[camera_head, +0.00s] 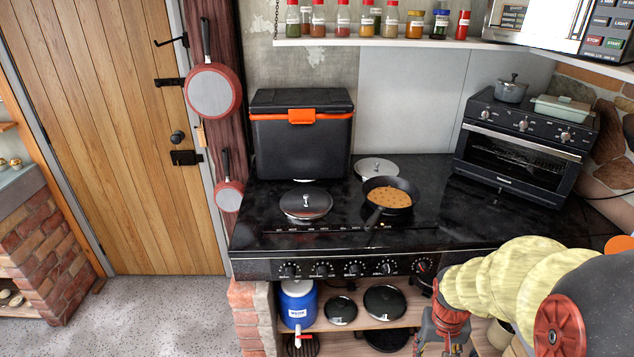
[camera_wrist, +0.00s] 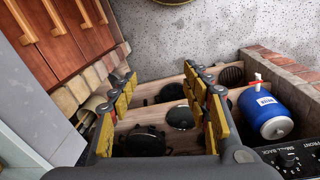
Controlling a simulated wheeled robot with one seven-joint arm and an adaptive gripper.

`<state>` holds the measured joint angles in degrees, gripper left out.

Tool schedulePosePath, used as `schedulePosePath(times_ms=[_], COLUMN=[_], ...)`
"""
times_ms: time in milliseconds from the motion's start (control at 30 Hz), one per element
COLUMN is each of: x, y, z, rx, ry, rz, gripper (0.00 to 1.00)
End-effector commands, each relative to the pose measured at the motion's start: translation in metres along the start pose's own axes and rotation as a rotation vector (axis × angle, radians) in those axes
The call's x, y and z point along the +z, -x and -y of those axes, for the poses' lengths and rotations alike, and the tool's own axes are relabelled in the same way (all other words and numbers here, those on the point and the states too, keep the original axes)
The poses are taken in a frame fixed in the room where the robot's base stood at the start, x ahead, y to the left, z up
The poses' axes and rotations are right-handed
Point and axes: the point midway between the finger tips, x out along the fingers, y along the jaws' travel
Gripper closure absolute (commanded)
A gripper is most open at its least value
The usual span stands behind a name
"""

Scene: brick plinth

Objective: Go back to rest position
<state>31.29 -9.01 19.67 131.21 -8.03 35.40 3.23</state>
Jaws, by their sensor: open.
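My gripper (camera_wrist: 160,84) is open in the wrist view, with its two yellow-padded fingers apart and nothing between them. Behind the fingers are the wooden shelves under the cooktop and dark pans (camera_wrist: 146,139) on them. In the head view my arm reaches in from the lower right, in front of the stove's right front edge. Only part of the arm's end shows at the bottom there, and the fingertips cannot be made out.
The black cooktop (camera_head: 290,240) carries a skillet (camera_head: 391,193) with brown food and a lidded pan (camera_head: 306,204). A toaster oven (camera_head: 524,150) and black cooler (camera_head: 300,145) stand behind. A blue water container (camera_head: 298,304) sits below. Floor (camera_head: 150,315) is clear at left.

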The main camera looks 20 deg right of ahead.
Motion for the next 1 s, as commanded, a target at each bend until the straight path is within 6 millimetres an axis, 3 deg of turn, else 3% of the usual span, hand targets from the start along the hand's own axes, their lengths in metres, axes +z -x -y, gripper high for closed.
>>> schedulePosePath(times_ms=[33, 100, 300, 600, 767, 1000], x=[0.009, 0.027, 0.069, 0.094, 0.102, 0.102], y=[0.026, 0.056, 0.133, 0.229, 0.238, 0.238], z=[0.015, 0.034, 0.082, 0.134, 0.146, 0.147], rx=[-0.008, -0.025, -0.088, -0.191, -0.211, -0.213], ry=[0.039, 0.086, 0.209, 0.4, 0.451, 0.457], rz=[-0.011, -0.016, -0.12, -0.429, -0.457, -0.456], gripper=[0.52, 0.52, 0.52, 0.52, 0.52, 0.52])
